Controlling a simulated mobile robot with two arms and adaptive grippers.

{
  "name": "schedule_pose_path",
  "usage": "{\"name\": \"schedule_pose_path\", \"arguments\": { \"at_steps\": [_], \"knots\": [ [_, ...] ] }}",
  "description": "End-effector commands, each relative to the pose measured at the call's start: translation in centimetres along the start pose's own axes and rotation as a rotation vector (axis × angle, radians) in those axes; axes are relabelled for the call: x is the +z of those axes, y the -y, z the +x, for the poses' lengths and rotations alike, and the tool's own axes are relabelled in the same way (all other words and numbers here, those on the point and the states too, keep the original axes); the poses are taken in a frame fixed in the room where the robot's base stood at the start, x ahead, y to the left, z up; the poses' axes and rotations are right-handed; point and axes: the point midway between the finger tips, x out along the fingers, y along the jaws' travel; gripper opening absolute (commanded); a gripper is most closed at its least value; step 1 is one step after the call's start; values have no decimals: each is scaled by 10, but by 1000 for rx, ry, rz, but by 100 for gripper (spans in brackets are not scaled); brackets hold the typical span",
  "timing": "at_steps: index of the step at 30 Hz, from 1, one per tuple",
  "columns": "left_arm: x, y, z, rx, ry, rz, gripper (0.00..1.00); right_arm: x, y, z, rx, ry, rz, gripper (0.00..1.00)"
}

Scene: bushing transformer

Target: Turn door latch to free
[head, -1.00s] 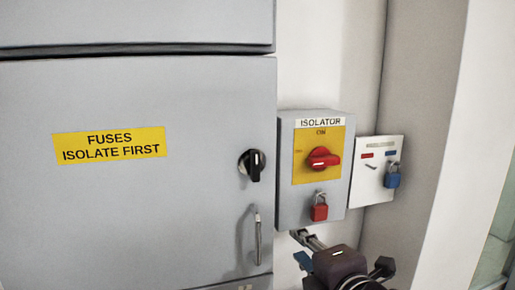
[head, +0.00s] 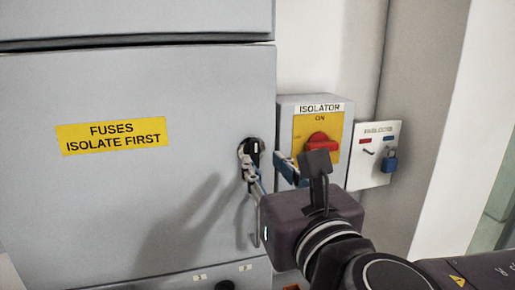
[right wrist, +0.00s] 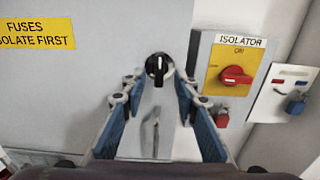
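The door latch is a round black knob with a white mark (head: 251,150) on the grey cabinet door (head: 110,200). Its grip stands about upright. In the right wrist view the latch (right wrist: 159,69) lies straight ahead, centred just past the fingertips. My right gripper (head: 268,168) is open and empty, its blue-padded fingers spread in front of the door. In the right wrist view its fingertips (right wrist: 158,84) stand left and right below the latch, apart from it. In the head view one finger overlaps the latch's lower edge. My left gripper is not in view.
The isolator box (head: 340,110) with its red switch (head: 322,142) is right of the latch. A red padlock (right wrist: 222,117) hangs below the switch. A white panel with a blue padlock (head: 390,161) is further right. A metal door handle (right wrist: 150,135) sits below the latch.

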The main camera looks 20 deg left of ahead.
Motion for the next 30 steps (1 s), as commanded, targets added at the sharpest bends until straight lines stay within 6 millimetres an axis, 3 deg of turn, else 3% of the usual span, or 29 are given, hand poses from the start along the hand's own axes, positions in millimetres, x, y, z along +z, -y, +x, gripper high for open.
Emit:
{"name": "schedule_pose_path", "arguments": {
  "at_steps": [3,9,19,27,30],
  "knots": [
    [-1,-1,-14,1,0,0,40,4,0,21,-2,-3,3,28],
    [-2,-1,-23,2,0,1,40,2,0,43,1,-1,3,28],
    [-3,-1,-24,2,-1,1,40,0,0,49,1,1,3,28],
    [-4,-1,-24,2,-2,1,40,1,0,48,0,1,3,1],
    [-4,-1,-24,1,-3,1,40,1,0,49,0,1,3,0]
  ]
}}
